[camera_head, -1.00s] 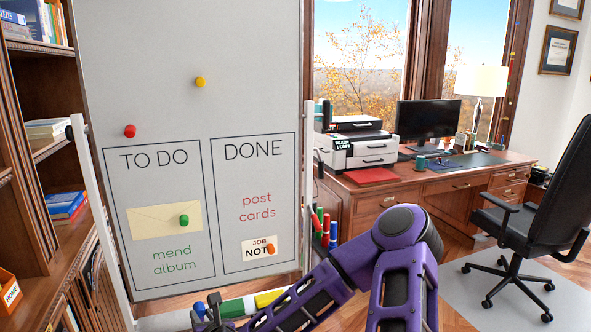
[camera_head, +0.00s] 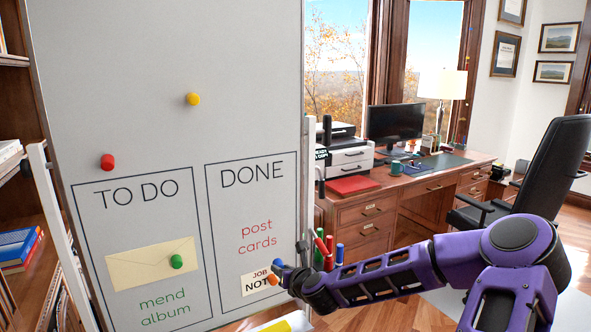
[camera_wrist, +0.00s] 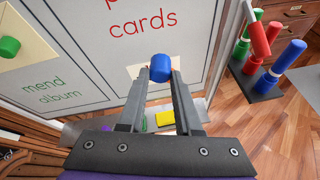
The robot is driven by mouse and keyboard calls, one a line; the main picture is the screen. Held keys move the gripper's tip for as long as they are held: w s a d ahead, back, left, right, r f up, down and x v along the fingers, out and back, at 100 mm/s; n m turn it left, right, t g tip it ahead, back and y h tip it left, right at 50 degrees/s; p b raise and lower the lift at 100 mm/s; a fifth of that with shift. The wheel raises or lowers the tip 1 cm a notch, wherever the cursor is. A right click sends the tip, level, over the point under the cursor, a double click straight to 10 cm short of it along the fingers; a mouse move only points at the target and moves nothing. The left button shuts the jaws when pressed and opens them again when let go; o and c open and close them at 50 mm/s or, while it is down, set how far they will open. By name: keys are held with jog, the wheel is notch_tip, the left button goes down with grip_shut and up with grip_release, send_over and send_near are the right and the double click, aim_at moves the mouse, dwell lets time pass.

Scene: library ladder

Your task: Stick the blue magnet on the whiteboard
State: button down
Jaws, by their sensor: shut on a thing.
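The whiteboard (camera_head: 130,55) fills the left of the head view, with TO DO and DONE boxes drawn on it. My gripper (camera_wrist: 160,76) is shut on the blue magnet (camera_wrist: 160,67), held at its fingertips in front of the lower DONE box. In the head view the blue magnet (camera_head: 278,264) shows small at the gripper (camera_head: 285,270), by the "JOB NOT" card (camera_head: 256,283). The gripper covers part of this card. I cannot tell whether the magnet touches the board.
Yellow (camera_head: 193,98), red (camera_head: 107,162), green (camera_head: 176,261) and orange (camera_head: 272,279) magnets are on the board; the green one is on an envelope (camera_head: 140,265). A desk (camera_head: 370,206) and chair (camera_head: 540,170) are further right.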

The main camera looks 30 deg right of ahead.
jog(key=d+r+n+y+p, duration=0.1)
jog(key=d+r, duration=0.1)
jog(key=r, duration=1.4)
jog(key=d+r+n+y+p, duration=0.1)
jog(key=d+r, duration=0.1)
jog(key=r, duration=1.5)
jog(key=shift+w+r+g, duration=0.3)
jog(key=shift+w, duration=0.1)
jog(key=shift+r, duration=0.15)
jog(key=shift+w+a, duration=0.15)
jog(key=shift+w, duration=4.05)
jog(key=c, duration=0.5)
grip_release()
